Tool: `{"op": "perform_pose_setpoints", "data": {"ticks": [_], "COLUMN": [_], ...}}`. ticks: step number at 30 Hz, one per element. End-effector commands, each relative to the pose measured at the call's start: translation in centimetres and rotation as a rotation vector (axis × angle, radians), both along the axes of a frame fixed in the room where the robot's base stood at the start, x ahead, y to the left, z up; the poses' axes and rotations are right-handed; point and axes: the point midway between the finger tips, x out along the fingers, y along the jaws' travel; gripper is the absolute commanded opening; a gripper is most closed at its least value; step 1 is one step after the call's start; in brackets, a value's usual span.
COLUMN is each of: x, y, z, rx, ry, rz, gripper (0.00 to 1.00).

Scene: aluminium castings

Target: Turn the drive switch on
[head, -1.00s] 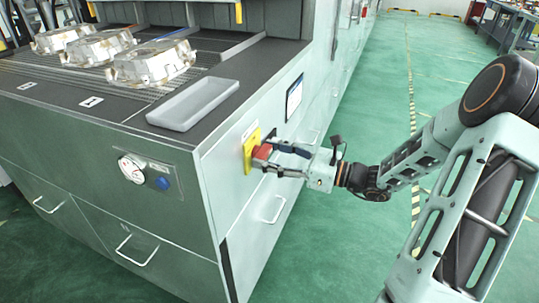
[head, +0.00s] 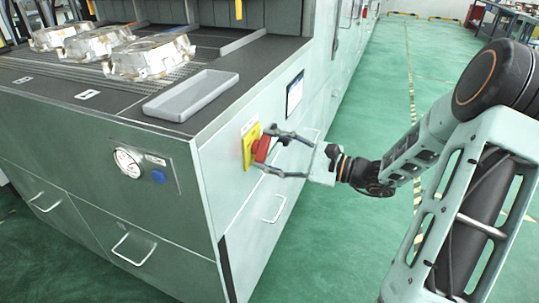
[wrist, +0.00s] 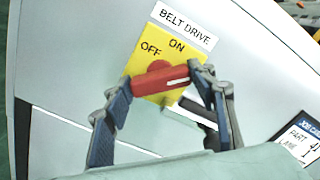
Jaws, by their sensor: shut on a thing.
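The drive switch is a red bar handle (wrist: 150,84) on a yellow plate (wrist: 152,45) marked OFF and ON, under a white BELT DRIVE label (wrist: 187,24). In the wrist view the handle lies nearly level, its white mark toward its right end. The ON word is above the handle, OFF to its left. The head view also shows the handle (head: 262,149) on the cabinet's side face. My gripper (wrist: 166,84) is shut on the handle, one finger at each end. In the head view my gripper (head: 265,150) reaches it from the right.
The grey cabinet (head: 215,185) carries a grey tray (head: 191,95), several castings (head: 150,57), a gauge (head: 128,163) and a blue button (head: 158,176). Drawer handles (head: 275,209) stick out below the switch. Green floor (head: 360,240) is open to the right.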

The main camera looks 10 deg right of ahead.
Motion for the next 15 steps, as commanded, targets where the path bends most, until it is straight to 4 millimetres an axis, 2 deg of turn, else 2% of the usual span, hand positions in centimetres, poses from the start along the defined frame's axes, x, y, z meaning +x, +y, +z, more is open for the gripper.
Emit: {"op": "perform_pose_setpoints", "data": {"ticks": [15], "x": [-0.07], "y": [0.0], "z": [-0.64], "rx": [-0.286], "ry": [-0.391], "rz": [0.0], "gripper": [0.28]}}
